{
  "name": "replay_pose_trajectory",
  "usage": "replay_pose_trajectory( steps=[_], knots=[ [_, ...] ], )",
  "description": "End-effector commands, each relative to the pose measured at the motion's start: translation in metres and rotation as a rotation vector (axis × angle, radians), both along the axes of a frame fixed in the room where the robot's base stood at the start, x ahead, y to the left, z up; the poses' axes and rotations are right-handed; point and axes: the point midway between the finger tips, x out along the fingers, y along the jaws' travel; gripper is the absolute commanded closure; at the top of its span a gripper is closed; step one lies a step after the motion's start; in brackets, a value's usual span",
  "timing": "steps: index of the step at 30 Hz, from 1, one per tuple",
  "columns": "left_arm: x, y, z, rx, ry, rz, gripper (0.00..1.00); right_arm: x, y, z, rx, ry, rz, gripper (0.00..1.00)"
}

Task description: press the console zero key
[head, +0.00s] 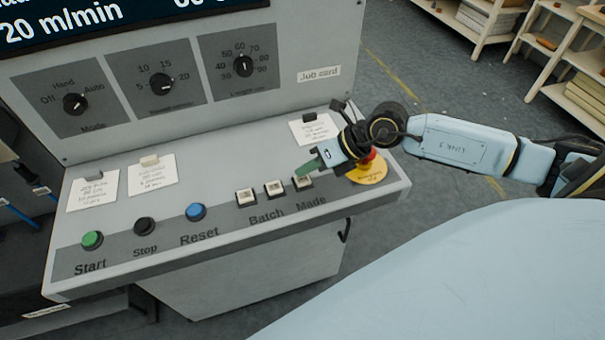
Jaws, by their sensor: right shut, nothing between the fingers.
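The grey console (225,245) fills the left and middle of the head view. Several keys run along its front: green Start (92,240), black Stop (145,226), blue Reset (195,212) and three small white keys, the left (246,196), middle (275,187) and right one (303,182). "Batch" and "Made" are printed below the white keys; no key reads clearly as zero. My right gripper (308,168) is shut and empty, its green fingertips over or just behind the right white key. I cannot tell if they touch it. My left gripper is not in view.
A red emergency button on a yellow disc (370,174) sits close beside my right gripper. Three dials (163,86) are on the upright panel. Paper cards (153,175) lie on the console top. Shelves (575,50) stand at the back right.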

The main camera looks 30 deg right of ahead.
Motion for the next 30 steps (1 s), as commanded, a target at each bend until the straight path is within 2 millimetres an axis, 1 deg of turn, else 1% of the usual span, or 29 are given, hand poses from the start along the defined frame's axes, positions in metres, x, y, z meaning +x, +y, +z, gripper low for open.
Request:
replay_pose_trajectory(
  steps=[8, 11, 24, 27, 30],
  knots=[
    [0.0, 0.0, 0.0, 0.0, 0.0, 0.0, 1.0, 0.0, 0.0, 0.0, 0.0, -0.001, -0.001, 1.0],
    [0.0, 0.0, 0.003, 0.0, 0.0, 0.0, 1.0, 0.0, 0.0, 0.004, 0.0, -0.001, -0.001, 1.0],
    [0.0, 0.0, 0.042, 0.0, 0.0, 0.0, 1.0, 0.0, 0.0, 0.047, 0.0, -0.001, 0.0, 1.0],
    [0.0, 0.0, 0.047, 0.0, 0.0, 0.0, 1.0, 0.0, 0.0, 0.052, 0.0, -0.001, 0.0, 1.0],
    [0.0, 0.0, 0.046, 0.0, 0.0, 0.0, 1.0, 0.0, 0.0, 0.051, 0.0, -0.001, -0.001, 1.0]
  ],
)
